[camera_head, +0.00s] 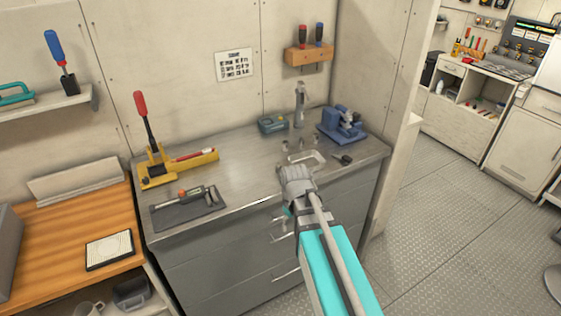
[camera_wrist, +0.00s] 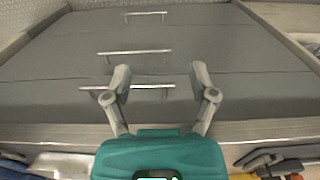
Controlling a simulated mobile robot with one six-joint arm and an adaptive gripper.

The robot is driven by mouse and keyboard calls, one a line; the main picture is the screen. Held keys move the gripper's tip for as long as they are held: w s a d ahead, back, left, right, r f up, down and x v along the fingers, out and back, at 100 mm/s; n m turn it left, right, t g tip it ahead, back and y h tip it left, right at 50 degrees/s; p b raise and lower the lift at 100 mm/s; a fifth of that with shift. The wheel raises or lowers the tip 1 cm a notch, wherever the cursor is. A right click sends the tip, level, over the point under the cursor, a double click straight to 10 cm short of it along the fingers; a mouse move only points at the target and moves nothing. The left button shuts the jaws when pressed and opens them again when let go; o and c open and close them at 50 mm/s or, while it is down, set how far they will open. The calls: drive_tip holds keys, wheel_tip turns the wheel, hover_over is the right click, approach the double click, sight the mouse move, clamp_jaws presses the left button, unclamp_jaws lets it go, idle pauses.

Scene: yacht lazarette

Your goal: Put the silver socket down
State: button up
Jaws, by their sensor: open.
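My gripper (camera_wrist: 158,76) is open in the wrist view, with two grey fingers spread apart and nothing between them. It is in front of the grey drawer fronts, near the edge of the metal counter (camera_head: 245,170). In the head view my own arm hides most of the gripper. I cannot make out the silver socket for certain.
On the counter are a yellow tool with a red handle (camera_head: 152,165), a dark mat (camera_head: 187,210) with a tool on it, a teal box (camera_head: 272,124) and a blue vise (camera_head: 343,124). A wooden bench (camera_head: 45,240) adjoins on the left. Open floor (camera_head: 440,215) lies right.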

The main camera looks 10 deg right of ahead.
drive_tip(key=w+r+n+p, duration=0.9)
drive_tip(key=w+r, duration=0.1)
drive_tip(key=w, duration=0.3)
wheel_tip(320, 180, up, 8)
drive_tip(key=f+n+p, duration=0.1)
drive_tip(key=n+p, duration=0.6)
drive_tip(key=n, duration=0.2)
hover_over(279, 163)
drive_tip(key=shift+s+a+r, duration=0.15)
drive_tip(key=shift+s+r, duration=0.1)
drive_tip(key=shift+s, duration=0.2)
drive_tip(key=shift+f, duration=0.15)
wheel_tip(279, 163, down, 8)
drive_tip(key=b, duration=0.8)
drive_tip(key=shift+f, duration=0.15)
drive_tip(key=shift+f, duration=0.1)
drive_tip(key=f+b, duration=0.1)
drive_tip(key=b, duration=0.1)
drive_tip(key=w+f+b, duration=0.1)
drive_tip(key=f+b, duration=0.1)
drive_tip(key=shift+f, duration=0.2)
drive_tip(key=shift+s+f+b, duration=0.1)
drive_tip(key=shift+f+b, duration=0.7)
